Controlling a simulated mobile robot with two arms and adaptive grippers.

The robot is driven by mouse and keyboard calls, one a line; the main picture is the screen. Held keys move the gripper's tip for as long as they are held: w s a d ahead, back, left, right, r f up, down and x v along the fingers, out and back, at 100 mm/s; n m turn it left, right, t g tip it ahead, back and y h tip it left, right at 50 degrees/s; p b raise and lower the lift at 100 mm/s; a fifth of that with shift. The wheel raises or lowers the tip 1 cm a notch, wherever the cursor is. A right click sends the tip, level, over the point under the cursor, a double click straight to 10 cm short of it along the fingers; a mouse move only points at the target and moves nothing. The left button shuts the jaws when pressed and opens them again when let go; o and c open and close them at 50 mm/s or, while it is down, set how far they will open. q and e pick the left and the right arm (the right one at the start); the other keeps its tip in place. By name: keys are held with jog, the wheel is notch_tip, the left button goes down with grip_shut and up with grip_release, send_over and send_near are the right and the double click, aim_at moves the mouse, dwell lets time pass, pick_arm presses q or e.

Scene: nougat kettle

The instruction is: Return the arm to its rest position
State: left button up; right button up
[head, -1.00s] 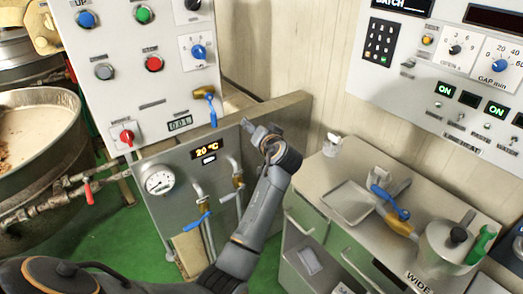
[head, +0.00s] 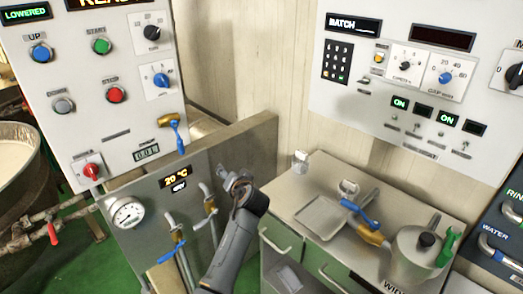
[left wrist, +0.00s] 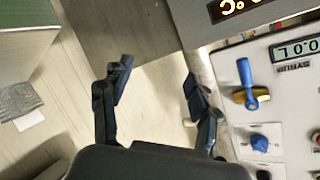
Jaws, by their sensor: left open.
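My left arm (head: 234,245) comes up from the bottom of the head view. Its left gripper (head: 229,178) is in front of the steel panel with the temperature display (head: 176,181), near the top edge. In the left wrist view the left gripper (left wrist: 157,72) has its two dark fingers spread apart, with nothing between them. A brass valve with a blue handle (left wrist: 247,88) is to the right of the fingers there, apart from them. My right gripper is in neither view.
Control panels (head: 105,75) stand at left and right. A kettle (head: 20,180) is at the far left. Green floor (head: 85,262) is open at lower left.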

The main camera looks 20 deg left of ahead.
pick_arm(q)
jog(key=s+d+f+g+h, duration=0.25)
jog(key=s+f, duration=0.35)
jog(key=s, duration=0.4)
jog(key=s+d+f+g+h, duration=0.1)
jog(key=s+d+f+h, duration=0.15)
jog(key=s+f, duration=0.55)
jog(key=s+d+r+m+g+h, duration=0.1)
jog(key=s+d+h, duration=0.3)
jog(key=s, duration=0.7)
jog(key=s+d+r+m+g+h, duration=0.1)
jog(key=s+d+m+g, duration=0.1)
jog(key=s+d, duration=0.7)
jog(key=s+a+f+g, duration=0.1)
jog(key=s+f, duration=0.1)
jog(key=f, duration=1.1)
jog(key=s+a+f, duration=0.1)
jog(key=f, duration=1.2)
jog(key=s+a+f+g, duration=0.1)
jog(key=s+a+f, duration=0.2)
jog(key=s+f, duration=1.3)
jog(key=shift+s+a+f, duration=0.15)
jog(key=shift+s+f, duration=0.25)
jog(key=shift+s, duration=0.15)
